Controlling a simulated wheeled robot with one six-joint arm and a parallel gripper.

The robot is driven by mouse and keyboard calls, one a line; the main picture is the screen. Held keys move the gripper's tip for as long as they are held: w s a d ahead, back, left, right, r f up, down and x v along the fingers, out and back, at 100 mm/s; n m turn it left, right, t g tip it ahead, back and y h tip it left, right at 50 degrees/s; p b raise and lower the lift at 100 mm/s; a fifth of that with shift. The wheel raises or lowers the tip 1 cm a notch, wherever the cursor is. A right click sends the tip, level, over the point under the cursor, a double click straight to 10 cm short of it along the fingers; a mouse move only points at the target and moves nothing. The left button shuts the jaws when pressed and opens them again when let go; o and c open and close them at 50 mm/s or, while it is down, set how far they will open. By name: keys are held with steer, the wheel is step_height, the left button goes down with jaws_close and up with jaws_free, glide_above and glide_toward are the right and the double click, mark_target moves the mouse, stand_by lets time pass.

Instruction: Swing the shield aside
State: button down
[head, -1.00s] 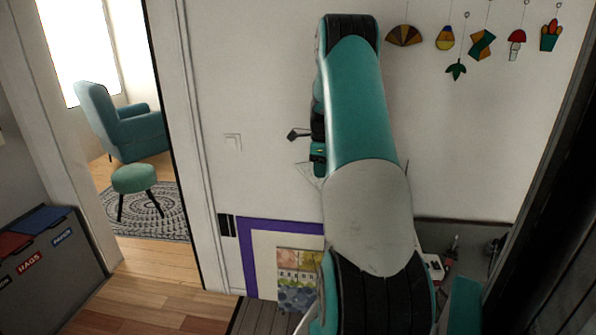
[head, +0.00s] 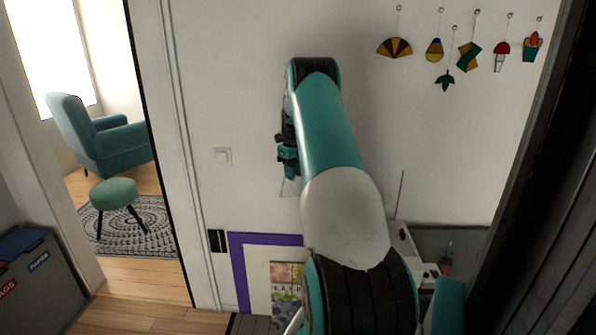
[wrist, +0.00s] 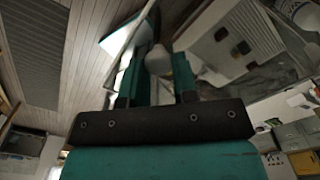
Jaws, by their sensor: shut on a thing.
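My gripper shows in the wrist view (wrist: 160,62), its two teal fingers closed around a small pale rounded knob (wrist: 158,58). A thin pale-edged, see-through panel, which looks like the shield, runs up beside the left finger in that view. In the head view my gripper (head: 287,158) is small and partly hidden behind my arm, in front of the white wall. A faint outline of the panel (head: 290,187) shows just below it. Most of the shield and its hinge are hidden or too faint to make out.
A bench (head: 445,240) with small items stands behind my arm at the right. A purple-bordered board (head: 239,270) is low on the wall. Ornaments (head: 460,55) hang at upper right. A dark panel edges the right side. A doorway at left shows a teal armchair (head: 95,135) and stool (head: 114,193).

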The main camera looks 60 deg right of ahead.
steer(key=shift+w+f, duration=0.1)
steer(key=shift+w, duration=0.1)
steer(key=c, duration=0.9)
jaws_free()
steer(key=shift+w+a, duration=0.15)
steer(key=shift+a, duration=0.05)
steer(key=shift+d, duration=0.15)
steer(key=shift+s+r, duration=0.2)
steer(key=shift+r, duration=0.25)
step_height(320, 180, up, 17)
steer(key=b, duration=0.2)
steer(key=shift+f+b, duration=0.15)
steer(key=shift+b, duration=0.2)
steer(key=shift+w, duration=0.1)
